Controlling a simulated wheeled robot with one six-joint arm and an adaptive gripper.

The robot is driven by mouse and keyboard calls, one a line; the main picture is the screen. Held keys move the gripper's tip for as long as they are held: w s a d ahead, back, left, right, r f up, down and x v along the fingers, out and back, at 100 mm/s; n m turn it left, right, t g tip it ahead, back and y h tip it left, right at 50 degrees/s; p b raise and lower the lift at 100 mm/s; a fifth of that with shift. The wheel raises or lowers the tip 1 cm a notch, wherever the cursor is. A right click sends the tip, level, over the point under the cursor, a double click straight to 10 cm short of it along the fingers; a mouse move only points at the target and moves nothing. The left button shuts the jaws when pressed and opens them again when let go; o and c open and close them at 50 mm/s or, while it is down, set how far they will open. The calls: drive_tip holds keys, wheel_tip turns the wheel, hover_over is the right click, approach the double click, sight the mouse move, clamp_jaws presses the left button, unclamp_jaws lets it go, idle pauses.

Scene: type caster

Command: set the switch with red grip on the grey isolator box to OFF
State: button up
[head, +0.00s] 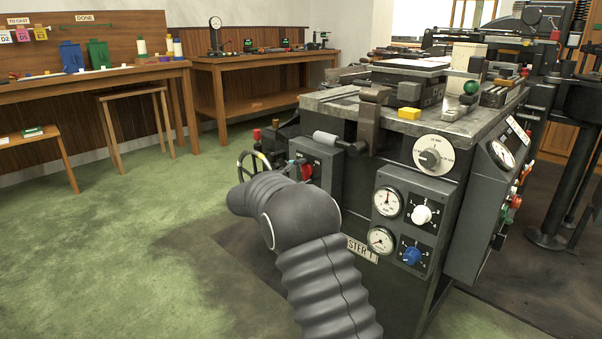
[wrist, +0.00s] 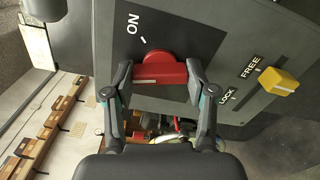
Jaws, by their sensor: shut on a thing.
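The grey isolator box (head: 322,160) is on the near left side of the caster machine, and its dark face plate fills the top of the wrist view (wrist: 205,35). Its red grip (wrist: 160,70) is a bar lying roughly level across the picture, with a pale line on its left part. The red grip also shows in the head view (head: 306,172). The word ON with a white tick is above the grip; I see no OFF mark. My gripper (wrist: 160,78) has its two fingers on either end of the red grip, shut on it.
A yellow grip (wrist: 275,82) with FREE and LOCK marks is to the right of the red one. White (head: 421,214) and blue (head: 411,256) knobs with gauges are on the machine's front. A black handwheel (head: 247,165) is close left. Green floor is clear further left.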

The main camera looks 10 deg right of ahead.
drive_tip(key=n+p, duration=0.2)
drive_tip(key=n, duration=0.3)
drive_tip(key=shift+n, duration=0.3)
idle(0.4)
drive_tip(key=o, duration=1.2)
drive_tip(key=shift+c, duration=0.2)
drive_tip(key=v, duration=1.2)
drive_tip(key=shift+f, duration=0.1)
